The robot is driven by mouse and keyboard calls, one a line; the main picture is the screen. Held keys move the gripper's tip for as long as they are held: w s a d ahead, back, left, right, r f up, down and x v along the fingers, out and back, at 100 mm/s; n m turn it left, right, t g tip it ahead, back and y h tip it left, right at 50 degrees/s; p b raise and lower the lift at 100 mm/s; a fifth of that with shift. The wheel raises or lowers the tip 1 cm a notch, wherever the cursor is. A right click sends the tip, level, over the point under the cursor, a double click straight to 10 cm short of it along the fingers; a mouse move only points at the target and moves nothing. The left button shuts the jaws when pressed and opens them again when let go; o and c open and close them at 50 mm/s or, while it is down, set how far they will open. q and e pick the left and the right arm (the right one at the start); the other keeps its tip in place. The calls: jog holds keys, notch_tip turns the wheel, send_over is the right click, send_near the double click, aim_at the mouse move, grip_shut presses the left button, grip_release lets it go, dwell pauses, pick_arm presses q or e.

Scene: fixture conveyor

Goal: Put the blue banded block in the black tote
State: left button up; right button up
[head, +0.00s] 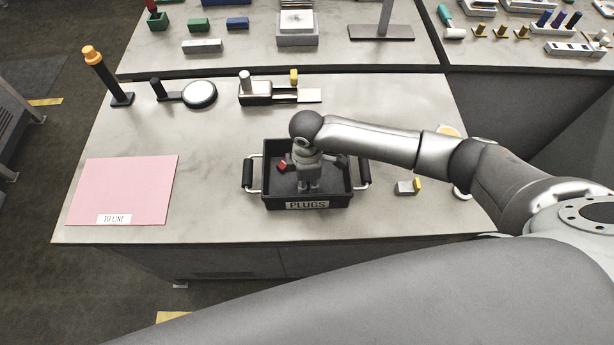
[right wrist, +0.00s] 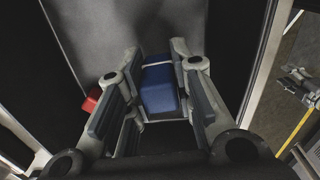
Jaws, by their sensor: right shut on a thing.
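The black tote (head: 262,182) stands on the near table, with a handle on each side and a PLUGS label in front. My right gripper (head: 309,186) points down inside the tote's outline. In the right wrist view, my right gripper (right wrist: 156,58) is shut on the blue banded block (right wrist: 160,92), a blue block with a pale band. The tote's dark inside (right wrist: 82,40) lies around and beyond the block. The block is hidden in the head view, and I cannot tell whether it touches the floor. My left gripper is not in view.
A red piece (head: 282,164) lies in the tote, left of my gripper. A pink TO LINE mat (head: 122,190) lies at the left. Fixtures (head: 262,92) stand behind. The table between mat and tote is clear.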

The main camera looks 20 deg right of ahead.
jog(key=shift+f, duration=0.4)
jog(key=shift+f+b, duration=0.4)
jog(key=shift+f, duration=0.2)
dwell(0.4)
jog(key=o, duration=0.9)
jog(key=shift+o, duration=0.2)
notch_tip(320, 180, up, 12)
jog(key=shift+r, duration=0.1)
